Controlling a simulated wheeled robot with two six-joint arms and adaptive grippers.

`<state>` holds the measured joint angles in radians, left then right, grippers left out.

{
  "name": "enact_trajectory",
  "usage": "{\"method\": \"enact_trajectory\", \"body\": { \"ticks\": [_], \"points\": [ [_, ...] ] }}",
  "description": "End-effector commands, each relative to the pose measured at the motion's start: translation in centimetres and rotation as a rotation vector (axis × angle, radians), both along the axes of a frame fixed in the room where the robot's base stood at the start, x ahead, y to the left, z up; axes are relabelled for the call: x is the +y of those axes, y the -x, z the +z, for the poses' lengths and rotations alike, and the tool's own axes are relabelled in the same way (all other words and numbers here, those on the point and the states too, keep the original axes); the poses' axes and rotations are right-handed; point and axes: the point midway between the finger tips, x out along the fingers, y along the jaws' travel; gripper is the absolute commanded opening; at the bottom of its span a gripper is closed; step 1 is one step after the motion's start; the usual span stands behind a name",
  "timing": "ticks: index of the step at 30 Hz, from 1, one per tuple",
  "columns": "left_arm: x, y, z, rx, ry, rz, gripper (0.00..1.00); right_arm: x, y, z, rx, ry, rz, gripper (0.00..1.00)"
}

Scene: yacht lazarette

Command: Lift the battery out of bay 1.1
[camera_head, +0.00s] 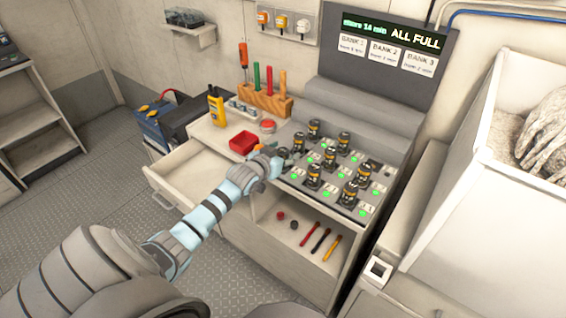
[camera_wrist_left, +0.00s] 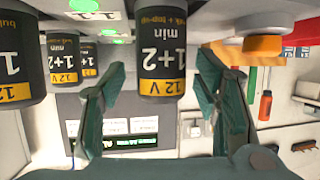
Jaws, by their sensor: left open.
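Several black batteries with yellow bands stand upright in the bays of the charging panel (camera_head: 335,205), with green lights beside them. My left gripper (camera_head: 282,158) is at the panel's left edge, partly covering that corner. In the left wrist view, which is upside down, my left gripper (camera_wrist_left: 165,95) is open. A battery (camera_wrist_left: 160,60) marked "1+2 min" and "12 V" shows between its fingers, with no clear contact. Another battery (camera_wrist_left: 62,58) stands to the left. A small bay label is partly cut off at the top; I cannot surely match the battery to bay 1.1.
A red tray (camera_head: 243,142), a yellow meter (camera_head: 216,110) and a tool rack (camera_head: 265,102) stand left of and behind the panel. An open drawer (camera_head: 178,182) juts out below my arm. A display (camera_head: 385,50) reading "ALL FULL" rises behind.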

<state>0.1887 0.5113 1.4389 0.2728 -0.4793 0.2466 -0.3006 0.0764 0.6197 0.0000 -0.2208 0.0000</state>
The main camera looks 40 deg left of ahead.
Motion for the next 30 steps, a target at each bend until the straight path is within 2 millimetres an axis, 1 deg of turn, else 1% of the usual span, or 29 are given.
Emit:
{"method": "enact_trajectory", "body": {
  "ticks": [4, 11, 12, 15, 22, 25, 28, 30],
  "points": [
    [0.0, 0.0, 0.1, 0.0, -0.001, 0.0, 0.56, -0.2, 0.0, 0.1, 0.0, 0.002, 0.001, 0.0],
    [0.0, 0.1, 0.1, 0.0, 0.0, 0.0, 0.19, -0.3, 0.0, 0.2, -0.001, 0.004, 0.002, 0.0],
    [0.0, 0.1, 0.1, 0.0, 0.0, 0.0, 0.13, -0.3, 0.0, 0.2, -0.001, 0.004, 0.002, 0.0],
    [0.0, 0.1, 0.1, 0.0, 0.0, 0.0, 0.0, -0.3, 0.0, 0.2, -0.001, 0.005, 0.002, 0.0],
    [0.0, 0.1, 0.2, -0.001, 0.0, 0.0, 0.0, -0.4, -0.1, 0.2, -0.001, 0.005, 0.002, 0.0],
    [0.0, 0.0, 0.8, -0.002, 0.0, 0.0, 0.0, -0.3, -0.1, 0.4, -0.001, 0.005, 0.002, 0.0],
    [0.0, 0.0, 2.2, -0.004, -0.002, 0.0, 0.0, -0.3, -0.1, 0.8, -0.001, 0.005, 0.002, 0.0],
    [0.0, 0.0, 3.8, -0.004, -0.004, -0.001, 0.0, -0.3, -0.1, 1.3, -0.002, 0.004, 0.002, 0.0]
  ]
}}
